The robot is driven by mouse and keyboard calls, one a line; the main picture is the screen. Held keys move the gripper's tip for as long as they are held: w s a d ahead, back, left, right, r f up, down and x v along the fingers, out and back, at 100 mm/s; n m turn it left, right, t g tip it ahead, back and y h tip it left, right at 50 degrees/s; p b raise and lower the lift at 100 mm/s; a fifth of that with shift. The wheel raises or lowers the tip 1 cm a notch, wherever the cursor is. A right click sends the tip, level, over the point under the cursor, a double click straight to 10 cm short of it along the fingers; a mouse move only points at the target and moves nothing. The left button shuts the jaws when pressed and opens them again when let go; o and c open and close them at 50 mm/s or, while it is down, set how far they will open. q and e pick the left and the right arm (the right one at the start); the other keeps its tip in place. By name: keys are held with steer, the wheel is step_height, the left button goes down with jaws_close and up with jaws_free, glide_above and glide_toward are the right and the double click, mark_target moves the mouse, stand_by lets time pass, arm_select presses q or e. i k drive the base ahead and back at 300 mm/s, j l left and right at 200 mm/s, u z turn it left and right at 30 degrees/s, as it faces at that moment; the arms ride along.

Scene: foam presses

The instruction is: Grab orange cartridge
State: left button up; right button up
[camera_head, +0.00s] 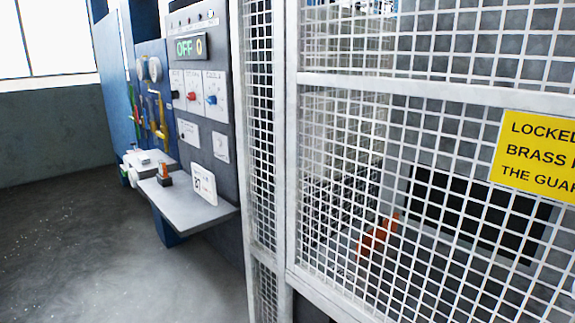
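A small orange upright piece (164,169) stands in a dark base on the grey shelf of the control panel, left of the picture's middle. A larger orange object (377,240) shows low behind the wire mesh on the right, partly hidden by the wires. I cannot tell for certain which of the two is the orange cartridge. Neither of my grippers is in view.
The grey shelf (195,212) juts from the panel (215,135) and holds a white card (203,184). The mesh guard (400,150) with a yellow sign (540,155) closes off the right side. The floor (75,240) at left is clear.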

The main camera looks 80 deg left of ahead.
mark_target(162, 164)
steer(key=u, duration=3.45)
steer(key=z, duration=0.55)
steer(key=i+j+z, duration=0.45)
steer(key=j, duration=0.2)
steer(key=j+z, duration=0.2)
steer(key=j, duration=0.15)
steer(key=i+j+z, duration=0.1)
steer(key=j+z, duration=0.15)
steer(key=j, duration=0.15)
